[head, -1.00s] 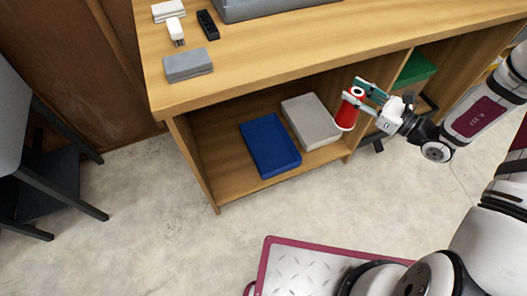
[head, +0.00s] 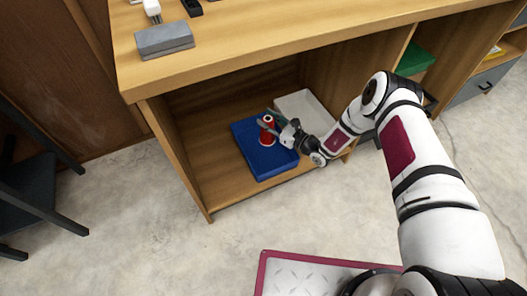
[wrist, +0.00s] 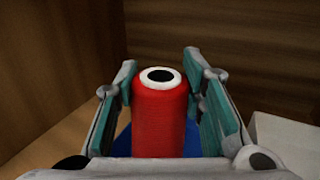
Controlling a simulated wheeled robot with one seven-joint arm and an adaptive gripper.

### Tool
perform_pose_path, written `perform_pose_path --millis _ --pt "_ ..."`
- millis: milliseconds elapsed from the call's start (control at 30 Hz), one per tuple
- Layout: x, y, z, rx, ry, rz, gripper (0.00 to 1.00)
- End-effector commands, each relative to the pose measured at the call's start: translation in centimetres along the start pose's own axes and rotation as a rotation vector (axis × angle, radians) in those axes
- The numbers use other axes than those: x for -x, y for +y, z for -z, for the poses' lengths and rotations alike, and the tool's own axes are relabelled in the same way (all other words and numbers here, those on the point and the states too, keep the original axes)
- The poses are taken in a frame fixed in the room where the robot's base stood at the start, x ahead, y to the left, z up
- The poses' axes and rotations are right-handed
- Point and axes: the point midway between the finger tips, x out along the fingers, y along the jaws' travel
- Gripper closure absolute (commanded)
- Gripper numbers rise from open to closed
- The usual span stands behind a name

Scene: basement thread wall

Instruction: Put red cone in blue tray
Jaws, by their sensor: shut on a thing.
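The red cone (head: 267,131) is a red thread cone with a white top ring and dark centre hole. It stands upright between the fingers of my gripper (head: 269,119), which is shut on it. In the head view it is over the blue tray (head: 268,167), inside the lower shelf. In the wrist view the red cone (wrist: 159,115) fills the space between the teal finger pads of my gripper (wrist: 160,80). A bit of the blue tray (wrist: 123,143) shows below it. The cone's base is hidden in the wrist view, so I cannot tell whether it touches the tray.
A light grey tray (head: 309,108) lies right of the blue one. The wooden bench top (head: 245,52) overhangs the shelf, with a grey block (head: 164,40) on it. The shelf's left side panel (head: 178,160) is close by. A green box (head: 415,60) sits farther right.

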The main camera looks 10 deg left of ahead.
Motion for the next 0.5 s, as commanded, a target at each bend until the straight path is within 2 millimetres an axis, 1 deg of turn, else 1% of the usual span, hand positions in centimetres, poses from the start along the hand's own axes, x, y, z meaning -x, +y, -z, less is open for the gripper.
perform_pose_path --millis 100,300,400,500 --pt "-0.4 0.3 1.8 0.000 0.000 0.000 1.00" --pt "-0.4 0.4 5.5 0.001 0.000 0.000 1.00" --pt "-0.3 0.3 6.5 0.001 -0.001 0.001 1.00" --pt "-0.4 0.3 6.9 0.002 -0.002 0.002 1.00"
